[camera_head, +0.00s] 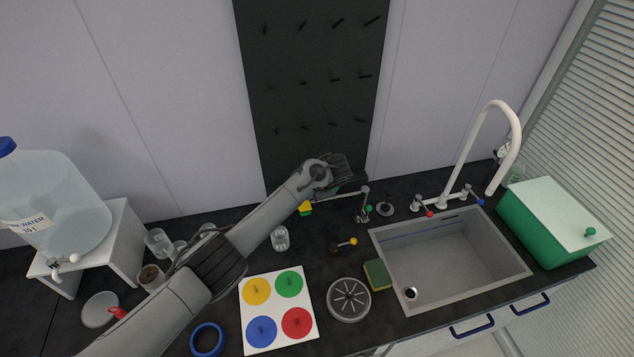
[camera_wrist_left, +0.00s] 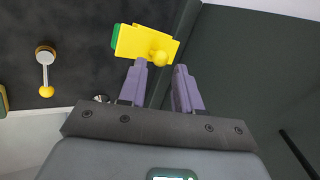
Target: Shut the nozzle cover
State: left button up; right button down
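A yellow block-like part with a round yellow knob and a green edge (camera_wrist_left: 135,41) lies just beyond the fingertips of my left gripper (camera_wrist_left: 160,70) in the left wrist view. It may be the nozzle cover, but I cannot tell for sure. The two purple fingers are apart with nothing between them. In the head view a yellow and green piece (camera_head: 305,209) shows beside my left arm, partly hidden by it. My left gripper (camera_head: 343,170) is near the dark pegboard there, its fingers not clear. My right gripper is not in view.
A lever with a yellow ball (camera_head: 345,244) stands on the dark counter, left of the sink (camera_head: 515,268). A small tap-like fitting (camera_head: 363,205) stands near my gripper. A glass (camera_head: 280,239) and a coloured-disc board (camera_head: 273,283) lie nearer. The pegboard (camera_head: 310,60) rises behind.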

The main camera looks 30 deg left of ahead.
pick_arm(q)
jog(key=v, duration=0.7)
jog(key=shift+s+d+r, duration=0.15)
jog(key=shift+d+r, duration=0.05)
jog(key=shift+r, duration=0.1)
jog(key=shift+f, duration=0.1)
jog(key=s+d+f+h, duration=0.2)
jog(key=s+d+f, duration=0.2)
jog(key=s+f, duration=0.3)
jog(key=s+d+f+h, duration=0.1)
jog(key=s+d+f, duration=0.4)
jog(key=s+f, duration=0.2)
jog(key=s+f+n+h, duration=0.2)
jog(key=s+n+h, duration=0.1)
jog(key=s, duration=1.6)
jog(key=s+a+r+n+t, duration=0.15)
jog(key=s+r, duration=0.25)
jog(key=s, duration=0.6)
notch_tip(320, 180, up, 16)
jog(key=p, duration=1.6)
jog(key=shift+s+a+r+n+g, duration=0.1)
jog(key=shift+n+g, duration=0.15)
